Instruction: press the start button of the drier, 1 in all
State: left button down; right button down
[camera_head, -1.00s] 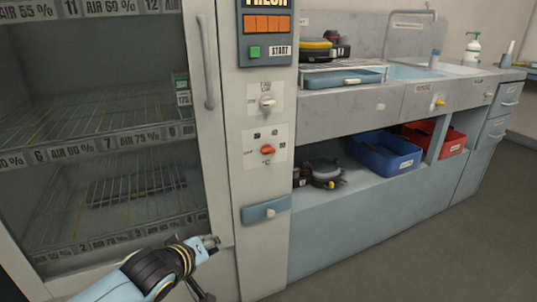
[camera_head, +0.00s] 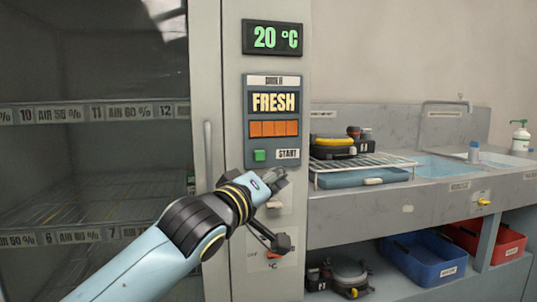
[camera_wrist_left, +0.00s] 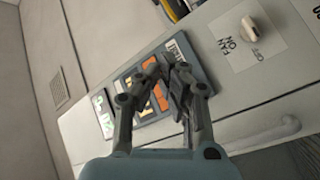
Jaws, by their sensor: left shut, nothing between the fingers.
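The drier's control panel carries a small green start button (camera_head: 260,155) with a START label (camera_head: 288,154) to its right. Above the button are orange squares (camera_head: 273,128) and a FRESH display (camera_head: 274,102). My left gripper (camera_head: 272,178) is shut and empty, just below the button and label; I cannot tell whether it touches the panel. In the left wrist view the shut fingers (camera_wrist_left: 166,72) overlap the blue-grey panel (camera_wrist_left: 184,42) and hide part of it, with the green button not clearly visible. My right gripper is in neither view.
A green 20 °C readout (camera_head: 272,38) is above the panel. The drier's door handle (camera_head: 208,157) stands left of it. A fan knob (camera_wrist_left: 250,28) shows in the wrist view. Right are a sink counter (camera_head: 350,210), a wire rack (camera_head: 365,163), and blue (camera_head: 424,258) and red (camera_head: 500,240) crates below.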

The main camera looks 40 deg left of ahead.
aim_at(260, 156)
pick_arm(q)
jog(key=shift+w+a+r+b, duration=0.1)
jog(key=shift+w+a+b, duration=0.15)
jog(key=shift+w+a, duration=0.8)
jog(key=shift+w+a+r+b, duration=0.15)
jog(key=shift+w+a+b, duration=0.15)
jog(key=shift+w+a, duration=0.8)
jog(key=shift+w+a+r+b, duration=0.1)
jog(key=shift+w+a+b, duration=0.15)
jog(key=shift+w+a, duration=0.8)
jog(key=shift+s+a, duration=0.25)
jog(key=shift+s, duration=0.05)
jog(key=shift+a, duration=0.15)
jog(key=shift+w+a, duration=0.2)
jog(key=shift+w, duration=0.05)
